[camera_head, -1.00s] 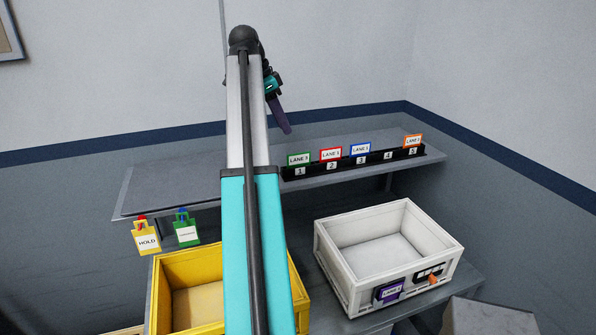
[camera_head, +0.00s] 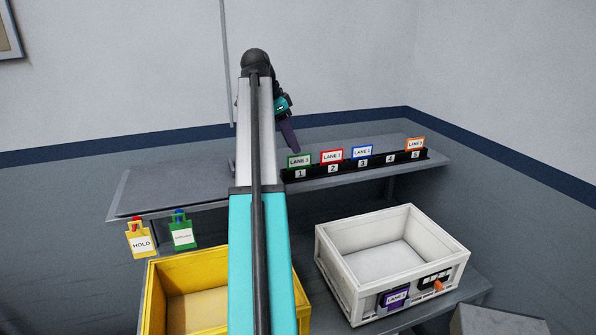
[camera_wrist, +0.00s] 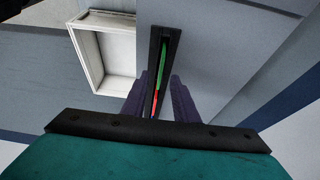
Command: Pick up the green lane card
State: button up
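The green lane card (camera_head: 299,161) stands upright in slot 1, at the left end of the black numbered rack (camera_head: 340,171) on the shelf. My gripper (camera_head: 291,148) points down just above and behind the card in the head view. In the wrist view my two purple fingers (camera_wrist: 160,92) are apart, with the rack (camera_wrist: 153,72) showing between them. A green edge (camera_wrist: 163,64) and a red edge (camera_wrist: 155,104) show along the rack there. Nothing is seen held. I cannot tell the exact height of the fingertips over the card.
Red (camera_head: 332,156), blue (camera_head: 362,152) and orange (camera_head: 416,144) cards stand in slots 2, 3 and 5; slot 4 looks empty. A white crate (camera_head: 350,280) and a yellow crate (camera_head: 150,300) stand below. Hold (camera_head: 141,243) and green (camera_head: 182,236) tags hang at the shelf front.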

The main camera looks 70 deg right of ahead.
aim_at(299, 166)
jog(key=shift+f, duration=0.1)
dwell(0.3)
jog(key=shift+p+x, duration=1.25)
jog(key=shift+x, duration=1.35)
grip_shut()
